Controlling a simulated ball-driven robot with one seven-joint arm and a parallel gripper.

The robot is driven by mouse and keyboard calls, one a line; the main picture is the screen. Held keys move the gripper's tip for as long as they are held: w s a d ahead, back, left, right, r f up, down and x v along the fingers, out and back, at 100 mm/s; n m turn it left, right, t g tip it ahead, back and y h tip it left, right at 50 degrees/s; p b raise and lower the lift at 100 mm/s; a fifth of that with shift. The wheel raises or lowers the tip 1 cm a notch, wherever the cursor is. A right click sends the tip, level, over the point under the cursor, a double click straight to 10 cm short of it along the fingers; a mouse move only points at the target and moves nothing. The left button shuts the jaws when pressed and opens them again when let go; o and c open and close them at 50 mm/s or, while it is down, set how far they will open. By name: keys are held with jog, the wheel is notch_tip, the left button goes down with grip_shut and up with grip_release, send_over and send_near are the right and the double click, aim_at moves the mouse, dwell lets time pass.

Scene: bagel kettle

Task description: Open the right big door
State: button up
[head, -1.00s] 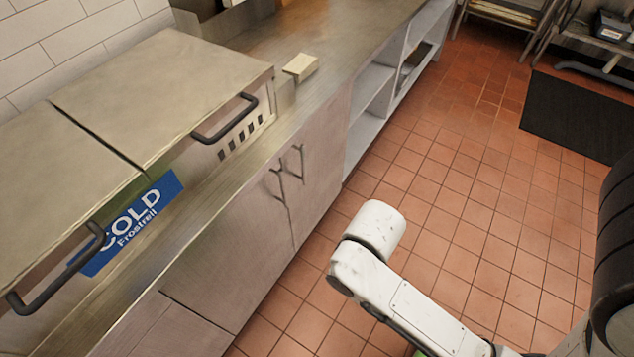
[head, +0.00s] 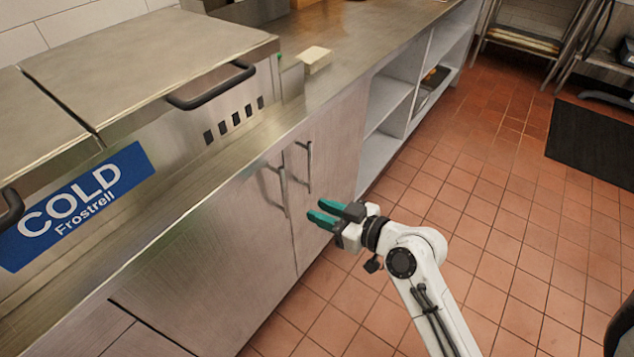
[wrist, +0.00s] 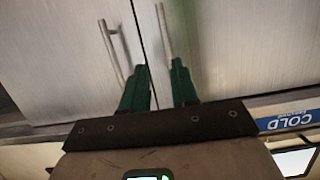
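The right big door (head: 335,145) is a shut metal cabinet door under the counter, with a thin vertical bar handle (head: 309,166) near its left edge. The left door (head: 225,255) beside it is also shut, with its own bar handle (head: 283,188) close to the seam. My gripper (head: 320,212) is in front of the doors, below and right of the handles in the head view, its green fingers apart and empty. In the wrist view, which looks upside down, the fingers (wrist: 158,78) point toward the doors near the seam. The right door's handle (wrist: 111,48) appears left of the fingers, not between them.
A cold unit with a blue COLD sign (head: 75,205) stands on the counter (head: 345,50). Open shelves (head: 395,105) adjoin the right door. The tiled floor (head: 480,240) in front is clear, with a black mat (head: 590,142) farther right.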

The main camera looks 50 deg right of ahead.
jog(key=d+r+m+t+h+b, duration=0.1)
jog(key=d+m+t+h+b, duration=0.15)
jog(key=d, duration=0.35)
jog(key=p, duration=0.3)
send_over(311, 186)
jog(key=shift+w+d+r+n+h, duration=0.2)
jog(key=shift+r+n+h, duration=0.15)
jog(key=shift+h, duration=0.1)
grip_shut()
